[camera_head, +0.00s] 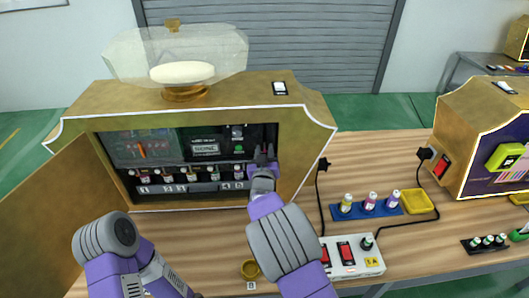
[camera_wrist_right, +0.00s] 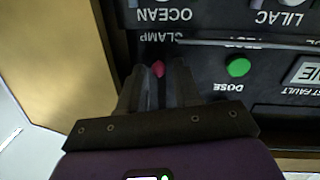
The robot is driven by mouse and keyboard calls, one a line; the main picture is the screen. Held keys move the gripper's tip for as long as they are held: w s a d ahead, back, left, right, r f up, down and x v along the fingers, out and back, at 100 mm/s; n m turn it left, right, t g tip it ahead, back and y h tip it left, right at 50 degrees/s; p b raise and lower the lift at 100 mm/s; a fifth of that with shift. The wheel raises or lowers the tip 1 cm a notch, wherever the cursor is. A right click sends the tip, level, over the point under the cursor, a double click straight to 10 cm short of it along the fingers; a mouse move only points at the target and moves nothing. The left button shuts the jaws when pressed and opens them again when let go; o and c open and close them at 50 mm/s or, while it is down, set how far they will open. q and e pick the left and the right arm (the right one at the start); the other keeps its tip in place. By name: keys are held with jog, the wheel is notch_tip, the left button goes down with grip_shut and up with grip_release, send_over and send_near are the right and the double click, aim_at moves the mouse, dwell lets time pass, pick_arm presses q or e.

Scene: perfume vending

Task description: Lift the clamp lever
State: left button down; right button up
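The clamp lever shows as a small red knob (camera_wrist_right: 158,68) in the right wrist view, under the upside-down CLAMP label. My right gripper (camera_wrist_right: 157,80) is at the panel, with a narrow gap between its fingers and the knob at the gap's tip end. I cannot tell if either finger touches it. The lever's stem is hidden. In the head view the right gripper (camera_head: 265,156) reaches into the right side of the open cabinet (camera_head: 300,104) and hides the lever. My left arm is low at the left; its gripper is not in view.
Several small bottles (camera_head: 190,173) stand in a row inside the cabinet. The green DOSE button (camera_wrist_right: 238,67) is beside the gripper. The open door (camera_head: 52,215) is on the left. A blue bottle rack (camera_head: 366,210), yellow tray (camera_head: 417,201) and switch box (camera_head: 352,257) stand on the right.

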grip_shut()
dwell(0.3)
jog(key=shift+r+p, duration=0.25)
jog(key=shift+p, duration=0.35)
jog(key=r+g+p, duration=0.1)
jog(key=g+p, duration=0.1)
jog(key=p, duration=0.4)
jog(key=r+g+p, duration=0.1)
jog(key=g+p, duration=0.1)
jog(key=p, duration=0.4)
jog(key=r+g+p, duration=0.2)
jog(key=p, duration=0.4)
jog(key=shift+s+n+y, duration=0.2)
jog(key=shift+n+y, duration=0.1)
jog(key=shift+g+p, duration=0.5)
jog(key=shift+p, duration=1)
